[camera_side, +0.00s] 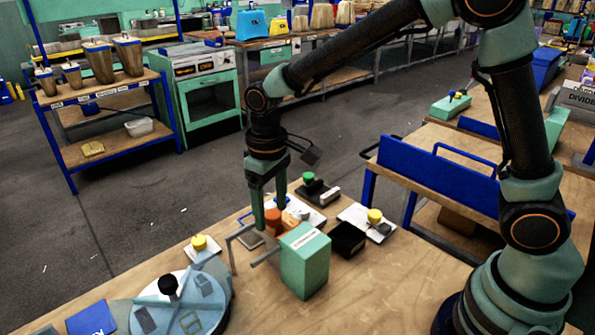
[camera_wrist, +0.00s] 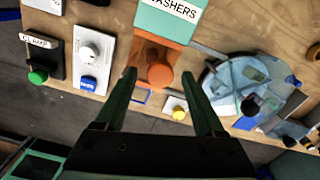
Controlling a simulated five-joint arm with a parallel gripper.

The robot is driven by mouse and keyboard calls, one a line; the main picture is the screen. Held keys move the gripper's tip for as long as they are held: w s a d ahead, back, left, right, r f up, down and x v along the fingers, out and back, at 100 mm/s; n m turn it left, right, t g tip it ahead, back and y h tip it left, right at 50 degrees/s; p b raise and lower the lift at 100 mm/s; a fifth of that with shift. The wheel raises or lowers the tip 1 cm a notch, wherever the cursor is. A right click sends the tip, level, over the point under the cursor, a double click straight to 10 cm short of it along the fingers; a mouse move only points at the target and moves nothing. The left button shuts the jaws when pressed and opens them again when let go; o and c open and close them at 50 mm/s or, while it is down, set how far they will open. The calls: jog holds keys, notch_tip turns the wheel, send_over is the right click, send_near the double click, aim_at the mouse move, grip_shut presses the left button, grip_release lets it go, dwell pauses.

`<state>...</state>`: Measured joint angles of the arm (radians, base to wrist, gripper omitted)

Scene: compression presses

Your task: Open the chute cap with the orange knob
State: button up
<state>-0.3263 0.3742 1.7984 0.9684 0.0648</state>
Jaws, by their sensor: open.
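The orange knob (camera_side: 273,217) stands beside the green box (camera_side: 305,265). In the wrist view the round orange knob (camera_wrist: 161,75) sits on an orange part, apparently the chute cap (camera_wrist: 149,54), below the green box marked WASHERS (camera_wrist: 170,18). My gripper (camera_side: 269,212) is open above the table, with its fingertips close around the knob. In the wrist view my gripper (camera_wrist: 160,76) has one finger on each side of the knob, with gaps showing. I cannot tell the exact height between fingertips and knob. The cap looks flat against its chute.
A yellow knob on a white plate (camera_side: 199,243) and a round grey-blue device with a black knob (camera_side: 168,287) are at left. A black bin (camera_side: 347,240), another yellow knob (camera_side: 375,216) and a green knob (camera_side: 309,177) stand close by. The front table area is clear.

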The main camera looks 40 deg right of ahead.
grip_shut()
jog(key=shift+r, duration=0.1)
dwell(1.2)
